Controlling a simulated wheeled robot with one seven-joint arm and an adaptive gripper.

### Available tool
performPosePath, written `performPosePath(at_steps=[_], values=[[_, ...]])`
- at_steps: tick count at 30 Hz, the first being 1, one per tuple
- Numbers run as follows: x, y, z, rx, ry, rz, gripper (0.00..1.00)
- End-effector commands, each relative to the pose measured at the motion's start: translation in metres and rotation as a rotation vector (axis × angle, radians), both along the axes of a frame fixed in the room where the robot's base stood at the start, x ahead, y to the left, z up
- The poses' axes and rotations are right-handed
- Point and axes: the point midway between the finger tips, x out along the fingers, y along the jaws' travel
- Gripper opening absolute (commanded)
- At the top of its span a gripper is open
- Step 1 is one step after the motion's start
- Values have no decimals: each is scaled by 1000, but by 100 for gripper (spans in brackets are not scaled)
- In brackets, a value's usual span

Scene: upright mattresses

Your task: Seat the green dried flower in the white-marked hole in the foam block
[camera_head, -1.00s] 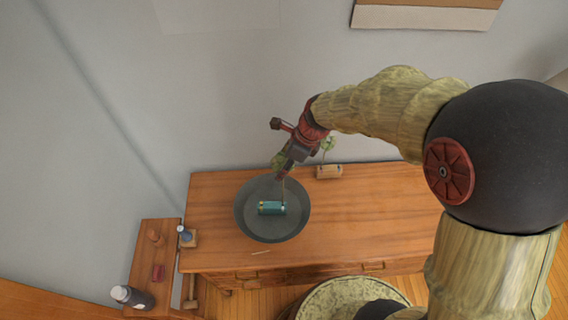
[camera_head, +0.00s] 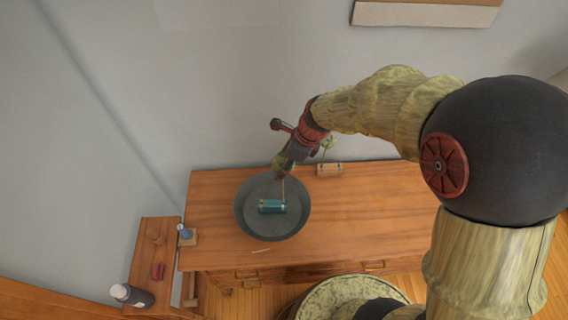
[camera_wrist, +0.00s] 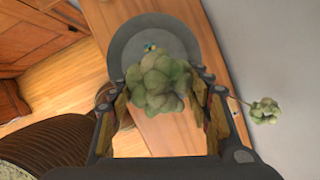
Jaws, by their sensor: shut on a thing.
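My gripper (camera_head: 287,163) is shut on the green dried flower (camera_wrist: 157,80), whose head shows between the fingers in the wrist view. Its thin stem points down toward a teal block (camera_head: 271,207) in a dark round dish (camera_head: 246,222). This block appears to be the foam block; only a small teal bit (camera_wrist: 149,47) shows past the flower head in the wrist view. I cannot make out the white-marked hole, or tell whether the stem tip touches the block or is in a hole.
A tan block (camera_head: 329,171) with another green flower (camera_head: 327,144) stands right of the dish, near the wall; that flower also shows in the wrist view (camera_wrist: 264,110). The wooden tabletop (camera_head: 380,205) is clear farther right. A lower side table (camera_head: 146,262) holds small items and a dark bottle (camera_head: 132,296).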

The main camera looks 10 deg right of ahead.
Motion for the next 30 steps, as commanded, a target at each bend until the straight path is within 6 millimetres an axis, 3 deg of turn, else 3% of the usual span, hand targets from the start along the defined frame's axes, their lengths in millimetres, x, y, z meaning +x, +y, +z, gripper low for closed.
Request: performPosePath(at_steps=[30], values=[[0, 0, -24, -1, -1, 1, 26]])
